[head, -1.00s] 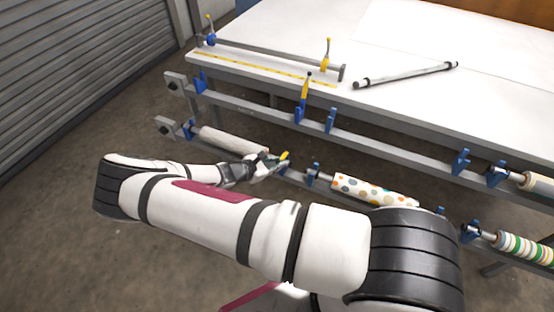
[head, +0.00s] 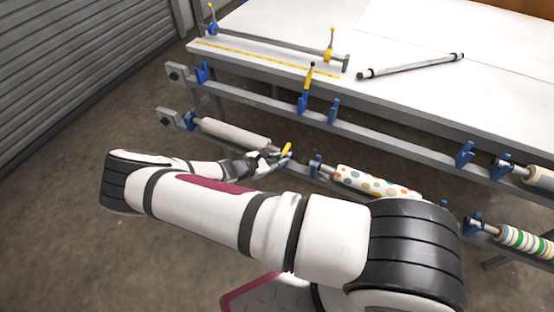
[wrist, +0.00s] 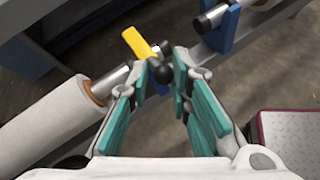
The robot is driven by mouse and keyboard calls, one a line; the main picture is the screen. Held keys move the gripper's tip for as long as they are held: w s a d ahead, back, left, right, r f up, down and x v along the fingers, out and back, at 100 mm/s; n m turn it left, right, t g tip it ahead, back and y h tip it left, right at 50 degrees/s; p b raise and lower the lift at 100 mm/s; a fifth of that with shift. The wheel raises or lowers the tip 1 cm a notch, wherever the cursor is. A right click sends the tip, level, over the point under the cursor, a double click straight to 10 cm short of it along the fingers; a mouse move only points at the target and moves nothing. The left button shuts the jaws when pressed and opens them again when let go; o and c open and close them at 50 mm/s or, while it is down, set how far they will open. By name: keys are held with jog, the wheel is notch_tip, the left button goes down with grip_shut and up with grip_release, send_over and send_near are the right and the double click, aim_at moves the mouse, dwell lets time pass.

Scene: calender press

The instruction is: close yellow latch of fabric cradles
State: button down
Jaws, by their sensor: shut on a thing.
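A yellow latch (head: 286,149) sits on the lower rail's blue cradle, at the end of the grey-white fabric roll (head: 235,133). It leans at a slant. In the wrist view the yellow latch arm (wrist: 138,44) shows just beyond my fingertips, with a black ball knob (wrist: 160,73) nearer to me. My gripper (head: 270,161) is shut on this knob; its teal-padded fingers also show in the wrist view (wrist: 171,78). The fabric roll's metal shaft (wrist: 113,80) lies left of my fingers. Another yellow latch (head: 309,77) stands nearly upright on the upper rail.
A spotted roll (head: 375,183) lies to the right on the lower rail, with a blue cradle (head: 316,166) between. The white table (head: 290,45) carries a bar with a yellow clamp (head: 330,50) and a loose rod (head: 410,66). Open floor lies at left.

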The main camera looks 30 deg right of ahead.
jog(key=c, duration=1.6)
grip_release()
jog(key=shift+s+d+f, duration=0.25)
jog(key=shift+s+f, duration=0.05)
jog(key=shift+f, duration=0.25)
jog(key=shift+c, duration=0.2)
jog(key=shift+w+r, duration=0.1)
jog(key=shift+r, duration=0.15)
jog(key=v, duration=1.2)
jog(key=shift+a, duration=0.15)
jog(key=shift+w+f, duration=0.1)
jog(key=shift+w, duration=0.05)
